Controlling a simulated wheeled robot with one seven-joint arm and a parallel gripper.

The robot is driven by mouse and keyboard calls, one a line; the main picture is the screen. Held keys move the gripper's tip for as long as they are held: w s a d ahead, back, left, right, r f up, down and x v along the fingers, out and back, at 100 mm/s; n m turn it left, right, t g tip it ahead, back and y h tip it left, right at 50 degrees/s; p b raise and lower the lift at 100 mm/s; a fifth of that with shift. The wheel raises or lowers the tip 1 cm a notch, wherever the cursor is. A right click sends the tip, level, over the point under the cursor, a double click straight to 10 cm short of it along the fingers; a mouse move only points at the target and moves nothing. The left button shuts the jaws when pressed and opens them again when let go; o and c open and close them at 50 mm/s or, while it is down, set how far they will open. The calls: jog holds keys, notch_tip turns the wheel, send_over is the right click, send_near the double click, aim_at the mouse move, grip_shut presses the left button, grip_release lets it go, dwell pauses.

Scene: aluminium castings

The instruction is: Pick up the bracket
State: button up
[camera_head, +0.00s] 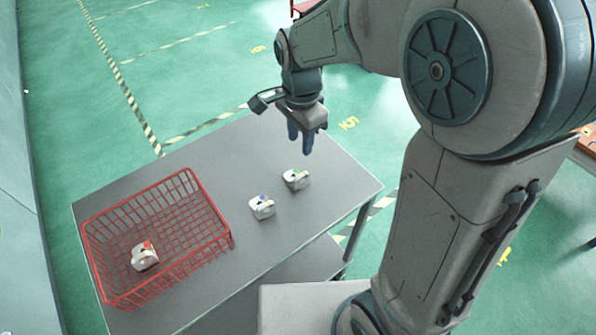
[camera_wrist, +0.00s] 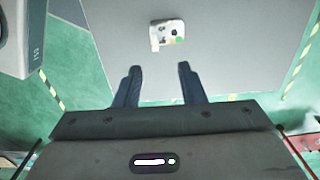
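A small light-coloured metal casting with a green mark, likely a bracket (camera_head: 296,179), lies on the grey table toward its right side. It also shows in the wrist view (camera_wrist: 167,33), beyond my fingertips. A similar casting with a blue mark (camera_head: 262,207) lies nearer and to its left. A third casting with a red-orange mark (camera_head: 145,256) lies in the red basket. My gripper (camera_head: 301,141) is above the table's far part, apart from the castings. Its two dark fingers stand apart with nothing between them in the wrist view (camera_wrist: 160,80).
The red wire basket (camera_head: 228,240) stands on the left part of the grey table (camera_head: 225,150). The table between basket and loose castings is clear. The table's right edge lies close to the green-marked casting. Green floor with striped lines surrounds it.

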aim_at(303, 174)
notch_tip(303, 174, down, 8)
jog(key=shift+d, duration=0.1)
jog(key=f, duration=0.4)
jog(key=shift+s+d+p, duration=0.3)
jog(key=shift+d, duration=0.05)
jog(key=shift+f, duration=0.65)
grip_shut()
